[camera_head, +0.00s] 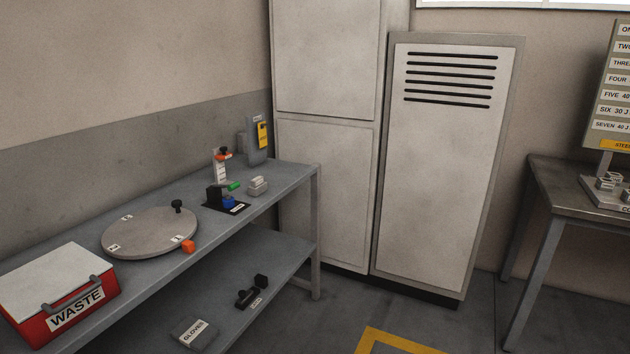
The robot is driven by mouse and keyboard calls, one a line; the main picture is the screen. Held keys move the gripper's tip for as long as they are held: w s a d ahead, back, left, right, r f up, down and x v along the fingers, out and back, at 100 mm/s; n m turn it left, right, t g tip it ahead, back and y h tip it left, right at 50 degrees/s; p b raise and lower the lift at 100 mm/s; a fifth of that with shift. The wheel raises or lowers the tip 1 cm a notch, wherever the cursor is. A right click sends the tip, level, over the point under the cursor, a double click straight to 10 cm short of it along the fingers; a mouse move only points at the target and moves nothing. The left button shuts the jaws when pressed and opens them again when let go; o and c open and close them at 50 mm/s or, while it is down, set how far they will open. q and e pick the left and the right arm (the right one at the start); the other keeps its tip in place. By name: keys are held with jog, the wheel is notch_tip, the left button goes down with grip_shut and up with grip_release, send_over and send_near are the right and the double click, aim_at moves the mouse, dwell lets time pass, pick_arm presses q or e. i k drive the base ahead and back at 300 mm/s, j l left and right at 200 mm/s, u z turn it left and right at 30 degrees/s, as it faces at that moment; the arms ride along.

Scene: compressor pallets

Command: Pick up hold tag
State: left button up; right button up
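A yellow tag (263,135), which looks like the hold tag, hangs upright on a grey stand (252,146) at the back end of the workbench, near the wall and the tall cabinet. Its print is too small to read. Neither of my grippers shows in the head view, so nothing is seen near the tag.
The grey workbench (215,256) runs along the left wall. On it are a red WASTE box (70,306), a round turntable (150,233), an orange cube (188,246) and small coloured parts. Tall cabinets (440,170) stand behind; open floor lies right of the bench.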

aim_at(262, 135)
jog(key=i+l+u, duration=0.75)
jog(key=i+l, duration=0.15)
jog(key=l, duration=0.15)
jog(key=i+l+z, duration=0.1)
jog(key=i, duration=0.2)
jog(key=i+l, duration=0.15)
jog(key=i, duration=0.15)
jog(key=z, duration=0.05)
